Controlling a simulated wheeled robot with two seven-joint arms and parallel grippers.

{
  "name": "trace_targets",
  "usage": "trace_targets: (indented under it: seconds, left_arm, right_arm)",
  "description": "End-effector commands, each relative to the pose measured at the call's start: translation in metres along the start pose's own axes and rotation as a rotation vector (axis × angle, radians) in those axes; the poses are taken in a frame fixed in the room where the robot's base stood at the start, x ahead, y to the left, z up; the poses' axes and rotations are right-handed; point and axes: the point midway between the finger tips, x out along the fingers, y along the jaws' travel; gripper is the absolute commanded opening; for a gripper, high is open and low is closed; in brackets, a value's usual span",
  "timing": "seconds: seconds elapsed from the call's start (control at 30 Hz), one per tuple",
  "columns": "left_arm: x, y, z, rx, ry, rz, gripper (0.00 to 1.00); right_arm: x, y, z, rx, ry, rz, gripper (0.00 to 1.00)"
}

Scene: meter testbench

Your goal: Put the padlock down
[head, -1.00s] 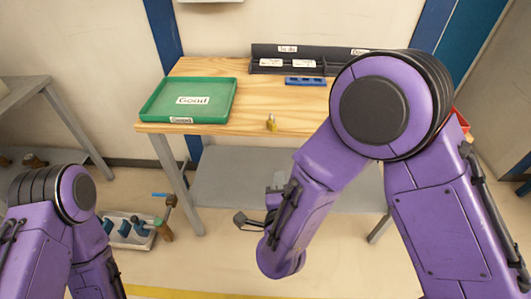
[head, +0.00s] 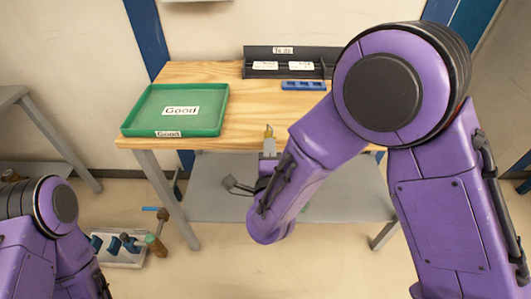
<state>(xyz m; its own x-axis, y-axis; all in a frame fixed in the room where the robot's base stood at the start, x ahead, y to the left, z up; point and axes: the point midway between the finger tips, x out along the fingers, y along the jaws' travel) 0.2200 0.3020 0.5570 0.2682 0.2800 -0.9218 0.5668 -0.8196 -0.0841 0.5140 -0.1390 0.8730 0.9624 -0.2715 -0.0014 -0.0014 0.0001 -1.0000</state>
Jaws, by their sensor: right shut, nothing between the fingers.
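The padlock (head: 268,131) is small, with a yellow body, and stands on the wooden table near its front edge. Its lower part is hidden behind my right gripper. My right gripper (head: 269,147) is at the table's front edge, just in front of the padlock in the picture. It is shut with nothing in it. I cannot tell whether it touches the padlock. My left gripper is out of view; only part of the left arm shows at the lower left.
A green tray labelled "Good" (head: 214,124) sits on the left of the wooden table (head: 245,105). A dark rack (head: 262,54) and a blue block (head: 303,85) are at the back. A grey shelf (head: 215,190) lies below. My right arm hides the table's right side.

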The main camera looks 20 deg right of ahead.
Motion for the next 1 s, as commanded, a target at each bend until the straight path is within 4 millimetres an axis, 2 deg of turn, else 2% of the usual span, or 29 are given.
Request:
trace_targets:
  seconds: [0.37, 0.47, 0.6, 0.73, 0.83, 1.0]
  left_arm:
    - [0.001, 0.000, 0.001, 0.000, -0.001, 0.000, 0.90]
    - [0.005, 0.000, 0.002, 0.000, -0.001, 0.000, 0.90]
    - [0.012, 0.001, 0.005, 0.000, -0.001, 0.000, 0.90]
    - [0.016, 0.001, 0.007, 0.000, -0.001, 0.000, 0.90]
    - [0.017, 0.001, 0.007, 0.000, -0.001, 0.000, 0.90]
    - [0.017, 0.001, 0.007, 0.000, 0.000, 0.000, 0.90]
  right_arm:
    - [0.004, 0.001, -0.005, 0.001, 0.010, 0.001, 0.00]
    - [0.019, 0.002, -0.005, 0.005, 0.012, 0.001, 0.00]
    - [0.055, 0.003, -0.005, 0.006, 0.011, 0.001, 0.00]
    - [0.082, 0.003, -0.004, 0.002, 0.008, 0.002, 0.00]
    - [0.094, 0.002, -0.003, 0.001, 0.006, 0.001, 0.00]
    - [0.099, 0.000, -0.003, -0.001, 0.005, 0.001, 0.00]
